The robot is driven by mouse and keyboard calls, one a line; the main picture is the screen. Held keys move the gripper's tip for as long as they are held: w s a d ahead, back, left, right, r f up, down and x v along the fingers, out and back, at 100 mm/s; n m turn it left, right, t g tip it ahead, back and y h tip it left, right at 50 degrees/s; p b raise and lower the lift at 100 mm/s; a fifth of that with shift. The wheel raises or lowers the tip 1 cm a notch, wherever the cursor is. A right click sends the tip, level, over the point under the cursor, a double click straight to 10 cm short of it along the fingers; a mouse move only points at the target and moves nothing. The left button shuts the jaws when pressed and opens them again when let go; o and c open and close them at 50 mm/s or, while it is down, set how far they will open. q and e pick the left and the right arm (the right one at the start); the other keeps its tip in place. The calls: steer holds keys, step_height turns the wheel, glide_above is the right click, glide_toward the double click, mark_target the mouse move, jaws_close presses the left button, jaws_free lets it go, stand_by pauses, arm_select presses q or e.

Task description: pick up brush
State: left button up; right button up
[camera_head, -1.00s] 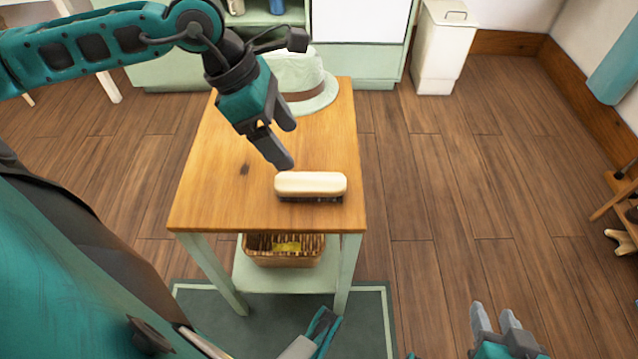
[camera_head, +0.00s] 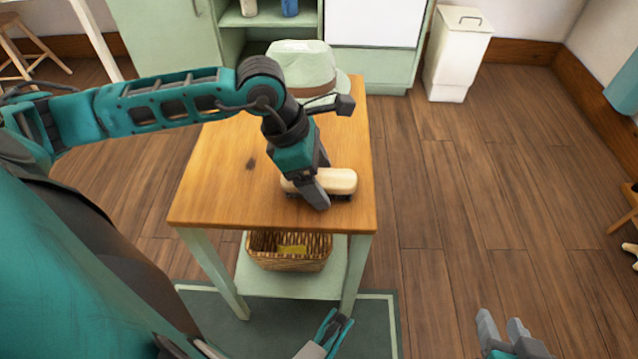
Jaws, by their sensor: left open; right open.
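The brush (camera_head: 338,181) has a cream, rounded back and dark bristles below. It lies on the wooden top of a small table (camera_head: 215,190), near its right edge. My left gripper (camera_head: 318,190) is open and down at the brush, pointing at the table. One finger shows in front of the brush and hides part of its left half. The other finger is mostly hidden, so I cannot tell whether either touches the brush. My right gripper (camera_head: 502,328) is open and empty, low at the bottom right over the floor, away from the table.
A pale hat (camera_head: 303,68) with a brown band sits at the table's back. A wicker basket (camera_head: 290,251) stands on the lower shelf. A white bin (camera_head: 457,55) and green cabinets (camera_head: 160,45) stand behind.

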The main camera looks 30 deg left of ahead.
mark_target(319, 176)
arm_select(q)
steer(key=shift+f, duration=0.2)
arm_select(e)
steer(key=shift+w+r, duration=0.1)
arm_select(q)
steer(key=shift+f, duration=0.15)
arm_select(e)
steer(key=shift+s+f, duration=0.2)
stand_by(0.3)
arm_select(q)
steer(key=c, duration=1)
steer(key=shift+c, duration=0.5)
arm_select(e)
steer(key=shift+w+r, duration=0.1)
steer(key=shift+w, duration=0.05)
arm_select(q)
step_height(319, 176, up, 7)
steer(key=shift+f+p, duration=0.1)
steer(key=shift+p, duration=1.05)
step_height(319, 176, up, 14)
steer(key=p, duration=0.3)
steer(key=shift+p, duration=0.3)
arm_select(e)
steer(key=shift+s+d+r+h, duration=0.2)
steer(key=shift+d+r, duration=0.25)
steer(key=shift+r, duration=0.15)
steer(key=shift+s+d+r+h, duration=0.2)
steer(key=shift+d+r, duration=0.25)
steer(key=shift+r, duration=0.15)
